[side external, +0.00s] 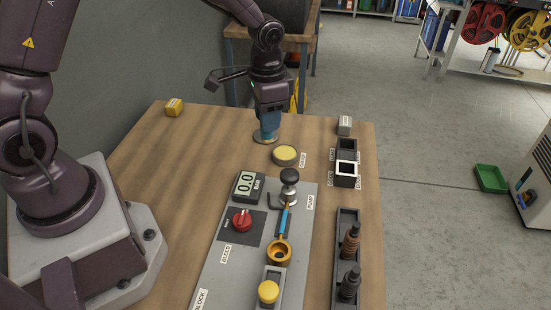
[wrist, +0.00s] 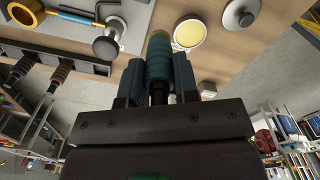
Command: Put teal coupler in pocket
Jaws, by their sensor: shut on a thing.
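My gripper (side external: 267,122) is shut on the teal coupler (wrist: 158,62), a ribbed teal cylinder between the two fingers in the wrist view. A long dark rack (side external: 345,216) stands at the right of the table. It holds a brown coupler (side external: 351,241) and a black coupler (side external: 349,283); its far end looks empty. The rack also shows at the left of the wrist view (wrist: 92,67).
A round yellow pad (side external: 285,154) lies near the gripper. Two dark square boxes (side external: 346,181) and a grey block (side external: 345,125) stand at the right edge. The grey panel (side external: 230,275) carries a gauge, red knob, pump handle and yellow button. The table's left side is mostly clear.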

